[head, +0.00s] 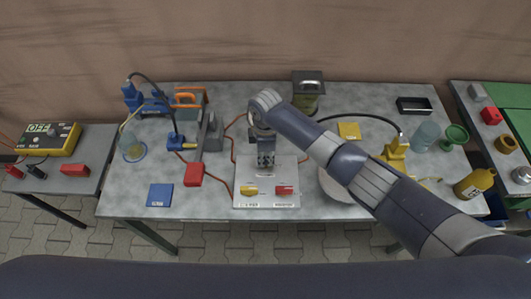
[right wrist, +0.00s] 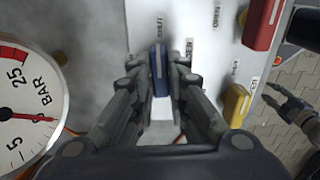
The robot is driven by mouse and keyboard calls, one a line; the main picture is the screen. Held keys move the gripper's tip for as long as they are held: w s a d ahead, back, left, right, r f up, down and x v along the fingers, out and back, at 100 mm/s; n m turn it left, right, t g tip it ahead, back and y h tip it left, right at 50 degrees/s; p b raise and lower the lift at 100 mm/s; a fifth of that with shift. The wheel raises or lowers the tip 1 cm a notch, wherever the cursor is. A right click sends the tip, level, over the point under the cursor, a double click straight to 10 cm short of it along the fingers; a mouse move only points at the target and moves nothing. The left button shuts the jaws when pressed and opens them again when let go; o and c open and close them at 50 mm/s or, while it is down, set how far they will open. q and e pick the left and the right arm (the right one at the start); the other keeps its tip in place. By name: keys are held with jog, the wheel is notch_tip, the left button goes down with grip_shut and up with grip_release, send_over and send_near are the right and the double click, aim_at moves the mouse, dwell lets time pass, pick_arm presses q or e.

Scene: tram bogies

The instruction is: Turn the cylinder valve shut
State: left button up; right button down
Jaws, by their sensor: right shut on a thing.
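My right gripper (head: 265,160) is over the upper part of a white valve panel (head: 266,201). In the right wrist view its fingers (right wrist: 163,68) are shut on a blue valve handle (right wrist: 160,78), which points along the picture's vertical. The head view hides this handle behind the gripper. Small printed labels, one reading SHUT, stand near the handle. A yellow lever (right wrist: 236,104) and a red lever (right wrist: 262,24) are on the same panel, apart from my fingers. My left gripper (right wrist: 287,104) shows at the right wrist view's edge, fingers spread, empty, over the floor.
A round BAR gauge (right wrist: 22,112) with a red needle is close beside my right fingers. A red block (head: 194,174), a blue pad (head: 160,195) and orange hoses lie left of the panel. A yellow bottle (head: 473,184) and green funnel (head: 456,134) stand at the right.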

aim_at(266, 159)
jog(key=shift+m, duration=0.5)
jog(key=c, duration=1.6)
grip_release()
jog(key=shift+o, duration=0.2)
notch_tip(266, 159, up, 12)
jog(key=shift+f, duration=0.1)
